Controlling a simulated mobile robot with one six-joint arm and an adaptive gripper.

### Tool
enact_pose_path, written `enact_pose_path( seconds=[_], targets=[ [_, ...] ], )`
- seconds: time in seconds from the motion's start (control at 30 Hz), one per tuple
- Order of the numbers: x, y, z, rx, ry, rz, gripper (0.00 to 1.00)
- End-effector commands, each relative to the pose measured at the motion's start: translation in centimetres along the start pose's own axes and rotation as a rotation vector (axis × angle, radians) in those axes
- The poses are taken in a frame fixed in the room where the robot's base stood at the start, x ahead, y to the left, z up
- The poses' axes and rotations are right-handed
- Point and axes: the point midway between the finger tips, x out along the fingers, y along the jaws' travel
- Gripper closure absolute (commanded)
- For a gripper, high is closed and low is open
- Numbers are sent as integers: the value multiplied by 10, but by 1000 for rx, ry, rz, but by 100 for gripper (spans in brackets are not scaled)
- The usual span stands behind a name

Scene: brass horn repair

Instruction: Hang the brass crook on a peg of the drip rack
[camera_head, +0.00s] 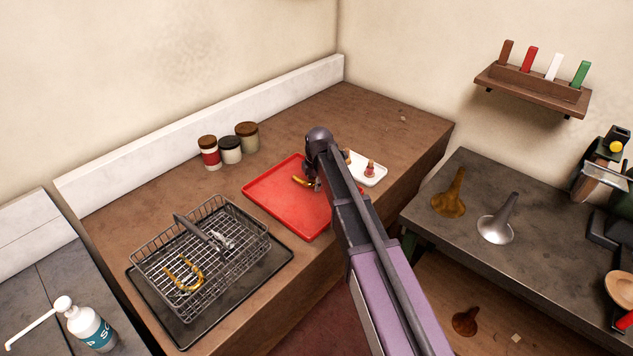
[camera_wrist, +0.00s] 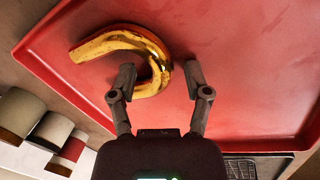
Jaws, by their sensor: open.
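A curved, U-shaped brass crook (camera_wrist: 113,43) lies on the red tray (camera_wrist: 245,110). In the head view the crook (camera_head: 301,182) shows as a small piece of yellow metal beside my gripper (camera_head: 317,184), which is partly hidden by my arm. In the wrist view my gripper (camera_wrist: 160,75) is open over the tray. The crook's bend passes between the fingers, and the left finger overlaps one leg; whether they touch I cannot tell. Another curved brass piece (camera_head: 185,287) is in the wire basket (camera_head: 152,262).
The basket stands on a dark tray (camera_head: 278,252). Several jars (camera_head: 230,150) stand behind the red tray, and a small white tray (camera_head: 376,179) lies right of it. A dark bench (camera_head: 470,255) holds two horn bells. Bare counter lies at the far corner.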

Motion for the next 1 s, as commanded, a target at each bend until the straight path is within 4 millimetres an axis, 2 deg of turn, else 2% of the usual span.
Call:
enact_pose_path(
  seconds=[0.37, 1.0],
  targets=[
    [-7, 0, 0, 0, 0, 0, 37],
    [-59, -3, -2, -1, 0, 0, 37]
  ],
)
